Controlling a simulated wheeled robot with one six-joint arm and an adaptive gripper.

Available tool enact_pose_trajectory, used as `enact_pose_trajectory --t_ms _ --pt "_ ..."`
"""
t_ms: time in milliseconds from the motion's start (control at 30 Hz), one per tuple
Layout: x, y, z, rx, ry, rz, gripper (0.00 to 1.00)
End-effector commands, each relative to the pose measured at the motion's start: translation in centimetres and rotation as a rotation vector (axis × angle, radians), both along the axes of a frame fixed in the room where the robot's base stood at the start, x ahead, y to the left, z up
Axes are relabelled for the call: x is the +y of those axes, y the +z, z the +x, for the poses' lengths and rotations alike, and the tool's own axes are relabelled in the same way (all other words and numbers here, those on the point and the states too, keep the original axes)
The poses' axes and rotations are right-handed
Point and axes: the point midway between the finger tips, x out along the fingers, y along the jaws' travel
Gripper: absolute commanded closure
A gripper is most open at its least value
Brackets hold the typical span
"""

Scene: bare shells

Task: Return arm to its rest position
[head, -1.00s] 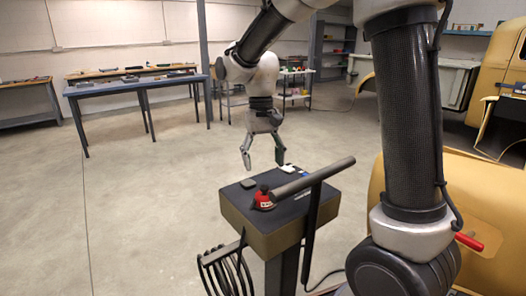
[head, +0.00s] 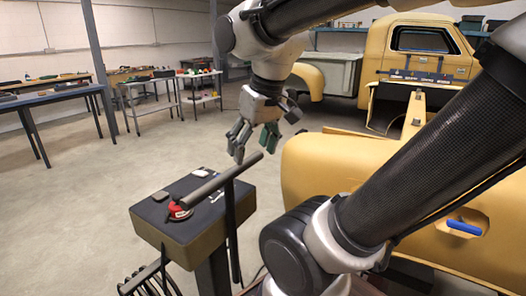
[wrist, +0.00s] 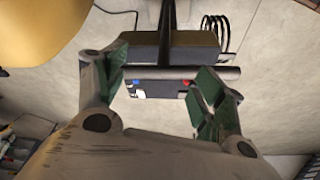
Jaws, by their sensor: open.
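My gripper (head: 253,138) hangs from my arm near the middle of the head view, fingers pointing down. It is above and to the right of the black-topped console (head: 160,220). The wrist view shows its two fingers (wrist: 165,95) spread with green pads and nothing between them.
A yellow truck (head: 400,60) and a yellow body panel (head: 330,170) stand at right. Workbenches (head: 50,97) line the left back. Open floor lies left of the console.

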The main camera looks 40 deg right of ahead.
Motion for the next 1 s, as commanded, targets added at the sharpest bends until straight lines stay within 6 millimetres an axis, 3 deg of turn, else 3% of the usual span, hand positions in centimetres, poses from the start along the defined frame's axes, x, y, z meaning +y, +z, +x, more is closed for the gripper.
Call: enact_pose_trajectory --t_ms 100,200,1000 --pt "-0.8 -0.5 -2.0 -0.051 0.002 -0.016 0.30" --pt "-1.1 -0.7 -2.6 -0.067 0.004 -0.022 0.30" --pt "-1.1 -0.7 -2.6 -0.068 0.006 -0.023 0.30"
